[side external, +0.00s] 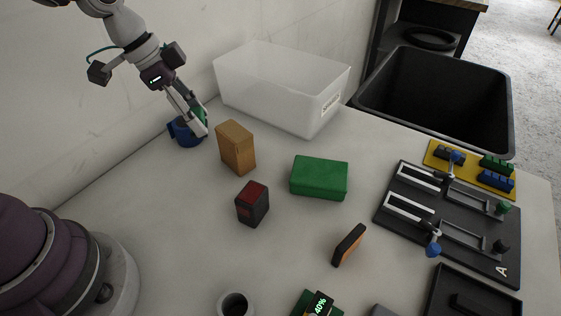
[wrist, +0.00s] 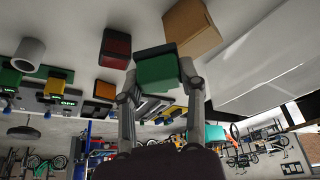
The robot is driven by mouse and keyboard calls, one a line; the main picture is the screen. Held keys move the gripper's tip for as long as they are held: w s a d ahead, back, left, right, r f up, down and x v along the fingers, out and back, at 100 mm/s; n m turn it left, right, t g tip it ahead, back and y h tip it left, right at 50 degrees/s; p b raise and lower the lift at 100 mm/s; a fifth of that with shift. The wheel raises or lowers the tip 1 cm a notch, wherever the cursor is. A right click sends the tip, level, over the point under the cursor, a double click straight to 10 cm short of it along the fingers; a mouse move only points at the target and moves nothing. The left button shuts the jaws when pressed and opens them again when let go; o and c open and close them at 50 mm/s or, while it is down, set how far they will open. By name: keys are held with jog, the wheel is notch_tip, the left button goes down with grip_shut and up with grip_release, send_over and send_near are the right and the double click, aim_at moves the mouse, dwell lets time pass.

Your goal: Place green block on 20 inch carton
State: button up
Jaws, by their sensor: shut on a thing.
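My gripper (side external: 197,120) is at the upper left of the side external view, close to the brown carton (side external: 236,147). The brown carton (wrist: 190,27) stands upright on the table, just beyond the held block in the wrist view. I cannot read a size marking on it. A larger green box (side external: 319,178) lies flat on the table.
A translucent bin (side external: 270,85) is behind the carton. A black-and-red box (side external: 252,205) and a small black-and-orange block (side external: 349,245) stand in front. A black fixture board (side external: 450,225) lies right. Table between them is clear.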

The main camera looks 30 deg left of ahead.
send_over(240, 130)
jog(key=s, duration=0.1)
jog(key=shift+a+f, duration=0.3)
jog(key=shift+a, duration=0.15)
jog(key=shift+w+f, duration=0.1)
jog(key=shift+f, duration=1.7)
jog(key=shift+f, duration=0.1)
jog(key=o, duration=0.9)
jog(key=shift+o, duration=0.2)
jog(key=v, duration=1.2)
jog(key=s+d+n+t+y, duration=0.1)
jog(key=s+n+t+y, duration=0.1)
jog(key=s+n, duration=0.7)
jog(key=s+y, duration=0.1)
jog(key=s, duration=0.3)
jog(key=shift+s+r, duration=0.35)
